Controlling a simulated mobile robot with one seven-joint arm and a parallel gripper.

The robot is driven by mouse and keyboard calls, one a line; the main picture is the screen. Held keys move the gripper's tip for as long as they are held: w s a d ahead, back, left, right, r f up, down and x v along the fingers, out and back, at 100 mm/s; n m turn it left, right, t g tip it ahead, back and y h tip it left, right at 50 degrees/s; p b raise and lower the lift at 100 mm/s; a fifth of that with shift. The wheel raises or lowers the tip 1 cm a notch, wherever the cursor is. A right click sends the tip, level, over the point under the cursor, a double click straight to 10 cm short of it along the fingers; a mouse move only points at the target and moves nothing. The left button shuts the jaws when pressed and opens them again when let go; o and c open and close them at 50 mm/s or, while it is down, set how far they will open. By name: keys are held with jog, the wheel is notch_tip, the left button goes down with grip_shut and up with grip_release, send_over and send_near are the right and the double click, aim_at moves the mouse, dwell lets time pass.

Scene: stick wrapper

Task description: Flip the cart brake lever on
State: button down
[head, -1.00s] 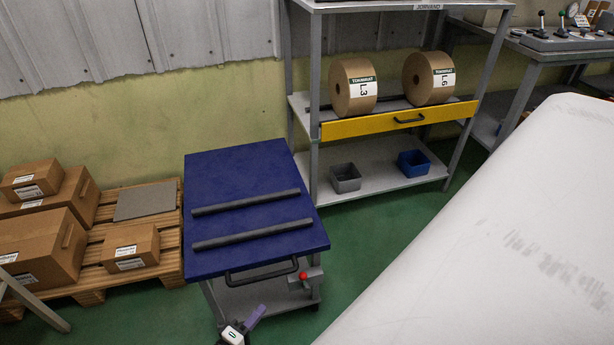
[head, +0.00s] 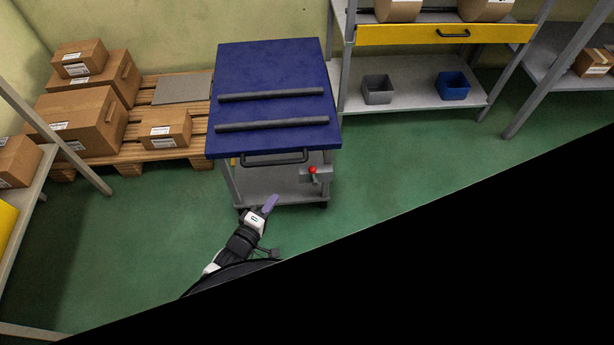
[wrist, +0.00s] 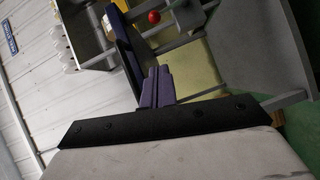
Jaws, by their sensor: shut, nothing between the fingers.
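The cart (head: 270,85) has a blue top with two dark bars across it and a black push handle (head: 275,159) on its near edge. The brake lever, with a red knob (head: 313,170), sits on a grey bracket at the cart's near right corner. In the wrist view the red knob (wrist: 153,16) shows at the top, beyond my fingers. My gripper (head: 270,204) is in front of the cart, below and left of the lever and apart from it. Its purple fingers (wrist: 157,88) are together and empty.
A pallet (head: 165,152) with cardboard boxes stands left of the cart. A shelf rack with a yellow drawer (head: 446,34) and two bins stands behind to the right. Green floor (head: 420,160) is free right of the cart. A black area covers the lower right of the head view.

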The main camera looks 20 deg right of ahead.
jog(key=s+d+x, duration=0.2)
jog(key=x, duration=1)
jog(key=shift+d+f, duration=0.25)
jog(key=shift+f, duration=0.05)
jog(key=shift+w+r+p, duration=0.1)
jog(key=shift+p, duration=0.2)
jog(key=shift+d+r, duration=0.1)
jog(key=shift+d, duration=0.1)
jog(key=shift+d+r+m+p, duration=0.1)
jog(key=shift+d+m+p, duration=0.05)
jog(key=shift+m+p, duration=0.25)
jog(key=shift+s+d+r+m+g+y+p, duration=0.15)
jog(key=shift+s+d+m+y+p, duration=0.1)
jog(key=shift+d+m+y+p, duration=0.55)
jog(key=shift+s+d+r+m+g+y+p, duration=0.1)
jog(key=shift+s+d+m+g+y+p, duration=0.15)
jog(key=shift+d+m+y+p, duration=0.5)
jog(key=shift+s+d+r+m+g+y+p, duration=0.1)
jog(key=shift+s+d+m+y+p, duration=0.15)
jog(key=shift+d+m+y+p, duration=0.6)
